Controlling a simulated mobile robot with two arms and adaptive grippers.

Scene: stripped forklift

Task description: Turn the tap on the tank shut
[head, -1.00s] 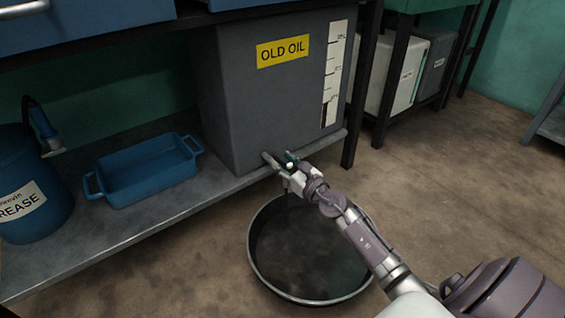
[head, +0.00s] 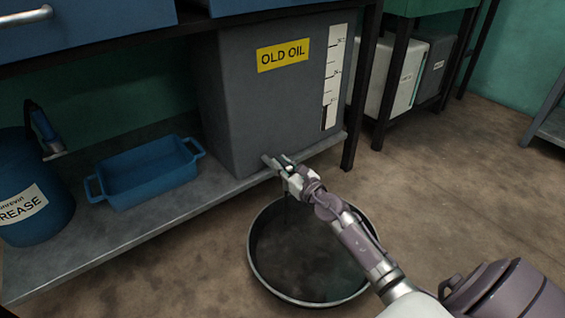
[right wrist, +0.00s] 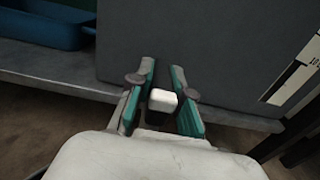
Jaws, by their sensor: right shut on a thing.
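The grey tank (head: 262,115) with a yellow OLD OIL label stands on a low metal shelf. My right gripper (head: 279,166) is at the tank's lower front edge, where the tap is. The right wrist view shows the fingers (right wrist: 160,88) on either side of a small pale block, which looks like the tap's handle (right wrist: 163,100); the gripper is shut on it. The rest of the tap is hidden by the gripper. A thin dark stream (head: 286,208) seems to hang below the tap, over the pan. My left gripper is not in view.
A round dark pan (head: 251,264) stands on the floor below the tap. On the shelf (head: 150,222) are a blue tray (head: 145,178) and a blue grease drum (head: 28,185). A dark shelf post (head: 362,110) stands right of the tank.

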